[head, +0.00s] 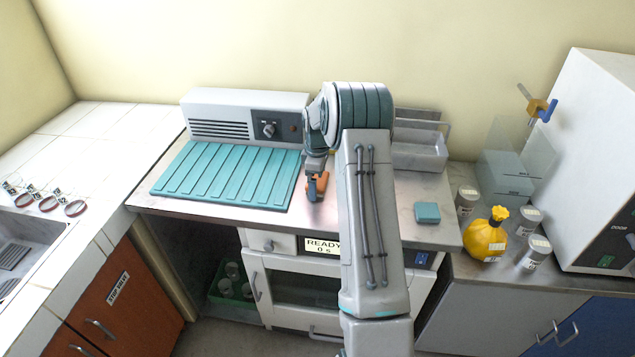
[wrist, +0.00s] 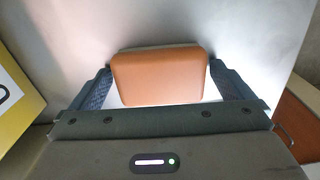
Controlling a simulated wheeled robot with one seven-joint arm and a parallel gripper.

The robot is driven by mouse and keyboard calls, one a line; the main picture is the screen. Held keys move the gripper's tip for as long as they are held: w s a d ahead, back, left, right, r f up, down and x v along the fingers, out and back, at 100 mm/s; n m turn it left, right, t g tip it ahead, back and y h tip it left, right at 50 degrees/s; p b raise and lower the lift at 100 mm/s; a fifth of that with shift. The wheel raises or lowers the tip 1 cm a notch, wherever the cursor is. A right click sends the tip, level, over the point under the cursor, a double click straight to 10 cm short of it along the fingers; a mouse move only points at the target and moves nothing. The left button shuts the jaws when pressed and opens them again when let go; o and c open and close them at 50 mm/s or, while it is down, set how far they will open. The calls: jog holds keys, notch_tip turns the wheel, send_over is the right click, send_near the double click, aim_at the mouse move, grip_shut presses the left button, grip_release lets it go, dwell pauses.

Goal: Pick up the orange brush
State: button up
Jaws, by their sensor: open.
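The orange brush (head: 322,182) is on the grey counter, partly hidden by my gripper in the head view. In the wrist view its orange block (wrist: 160,80) fills the space between the two fingers, with a pale strip along its far edge. My gripper (head: 315,190) is open, with one finger on either side of the brush. It also shows in the wrist view (wrist: 160,92). The fingers are very close to the brush's ends; I cannot tell whether they touch it.
A ribbed teal mat (head: 225,175) lies left of my gripper, before a grey control box (head: 222,112). A metal tray (head: 420,155) and a teal block (head: 427,212) are to the right. A yellow flask (head: 485,240) and several jars stand farther right.

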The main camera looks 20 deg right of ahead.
jog(key=c, duration=0.9)
jog(key=shift+r, duration=0.5)
jog(key=r, duration=0.1)
jog(key=r+b, duration=0.1)
jog(key=d+r, duration=0.1)
jog(key=shift+s+r, duration=0.3)
jog(key=shift+r, duration=0.05)
jog(key=s+d+r, duration=0.2)
jog(key=s+d+r+b, duration=0.1)
jog(key=s+d+r, duration=0.1)
jog(key=d, duration=0.1)
jog(key=s+d+r+b, duration=0.1)
jog(key=s+d+r, duration=0.1)
jog(key=s+d, duration=0.1)
jog(key=shift+r, duration=0.15)
jog(key=shift+o, duration=0.7)
jog(key=shift+w, duration=0.1)
jog(key=shift+c, duration=0.3)
